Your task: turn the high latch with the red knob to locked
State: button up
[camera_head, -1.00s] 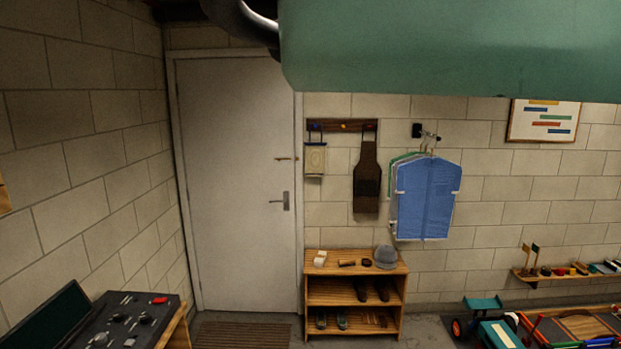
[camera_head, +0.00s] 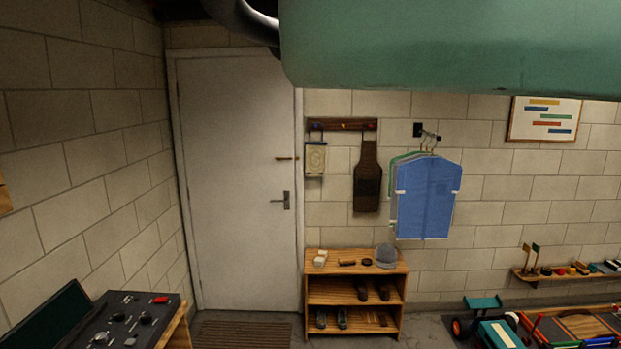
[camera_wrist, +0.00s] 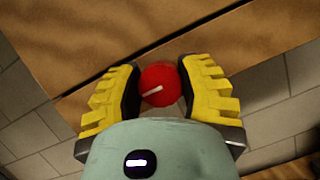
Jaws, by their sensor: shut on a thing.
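In the wrist view a round red knob (camera_wrist: 161,84) with a white line across its face sits between the two yellow ridged fingers of my gripper (camera_wrist: 160,92). The fingers are shut on the knob from both sides. The white line runs at a slant, rising to the right. Wooden boards (camera_wrist: 110,35) lie behind the knob, with a slanting seam between them. The latch body behind the knob is mostly hidden by the knob and my gripper. In the head view I cannot make out the red knob or my gripper.
My teal arm crosses the top of the head view. A pale door (camera_head: 232,200) with a lever handle (camera_head: 283,200) stands at the left. A wooden shoe shelf (camera_head: 355,290), hanging blue clothing (camera_head: 427,200) and a dark workbench (camera_head: 135,320) are also in view.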

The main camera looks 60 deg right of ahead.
jog(key=c, duration=0.3)
jog(key=shift+a+m+h, duration=0.1)
jog(key=shift+m+h, duration=0.2)
jog(key=shift+m, duration=0.2)
jog(key=shift+c, duration=0.2)
jog(key=m+h+p, duration=0.1)
jog(key=m+h, duration=0.1)
jog(key=m, duration=0.3)
jog(key=shift+p, duration=0.35)
jog(key=m+h, duration=0.2)
jog(key=m, duration=0.2)
jog(key=shift+m+p, duration=0.35)
jog(key=shift+m, duration=0.05)
jog(key=m, duration=0.2)
jog(key=m+g+h, duration=0.1)
jog(key=m, duration=0.1)
jog(key=shift+d+f+m+g+h, duration=0.2)
jog(key=shift+m+g+h, duration=0.1)
jog(key=shift+m, duration=0.1)
jog(key=m+g+b, duration=0.1)
jog(key=m+b, duration=0.2)
jog(key=m, duration=0.1)
jog(key=shift+g, duration=0.4)
jog(key=shift+m, duration=0.4)
